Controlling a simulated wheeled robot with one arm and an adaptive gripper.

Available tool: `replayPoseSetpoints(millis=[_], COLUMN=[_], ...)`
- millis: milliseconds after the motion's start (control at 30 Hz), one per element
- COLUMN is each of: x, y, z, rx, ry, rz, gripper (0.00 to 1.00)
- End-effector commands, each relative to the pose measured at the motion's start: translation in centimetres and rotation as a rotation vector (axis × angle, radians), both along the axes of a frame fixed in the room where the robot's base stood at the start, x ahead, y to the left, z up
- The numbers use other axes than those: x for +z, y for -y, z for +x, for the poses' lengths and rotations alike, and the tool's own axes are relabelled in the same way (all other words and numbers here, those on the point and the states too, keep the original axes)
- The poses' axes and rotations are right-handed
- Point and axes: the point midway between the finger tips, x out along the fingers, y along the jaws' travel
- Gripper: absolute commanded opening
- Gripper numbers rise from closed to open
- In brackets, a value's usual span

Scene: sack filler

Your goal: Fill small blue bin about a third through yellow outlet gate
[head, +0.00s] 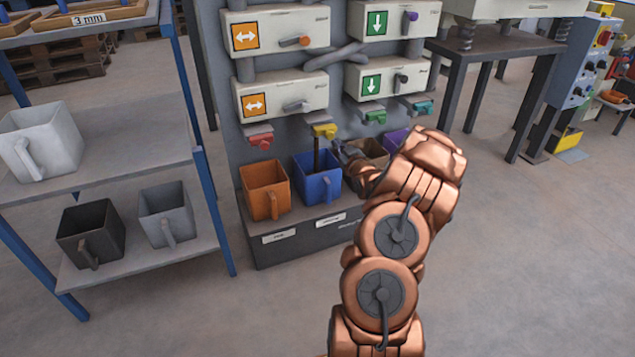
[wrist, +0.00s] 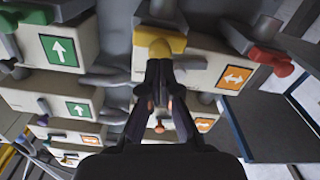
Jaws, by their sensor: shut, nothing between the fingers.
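The small blue bin (head: 318,186) stands upright on the filler's ledge, below the yellow outlet gate (head: 324,131). A thin dark vertical streak (head: 316,154), looking like falling material, runs from the gate down into the bin. The fill level inside is too small to tell. My gripper (head: 341,149) is shut and empty, just right of and below the yellow gate in the head view. In the wrist view, my shut fingers (wrist: 160,72) point at the yellow gate (wrist: 160,42) and overlap its lower part; I cannot tell whether they touch it.
An orange bin (head: 265,190) stands left of the blue one under a red gate (head: 261,141). A blue-framed shelf (head: 100,165) with several bins stands at left.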

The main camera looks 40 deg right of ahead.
Motion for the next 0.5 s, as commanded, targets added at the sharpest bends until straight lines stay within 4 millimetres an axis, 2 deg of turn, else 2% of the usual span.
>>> replayPoseSetpoints(millis=[500], x=[0.02], y=[0.12], z=[0.36], rx=[0.000], ry=[0.000], rz=[0.000], gripper=[0.00])
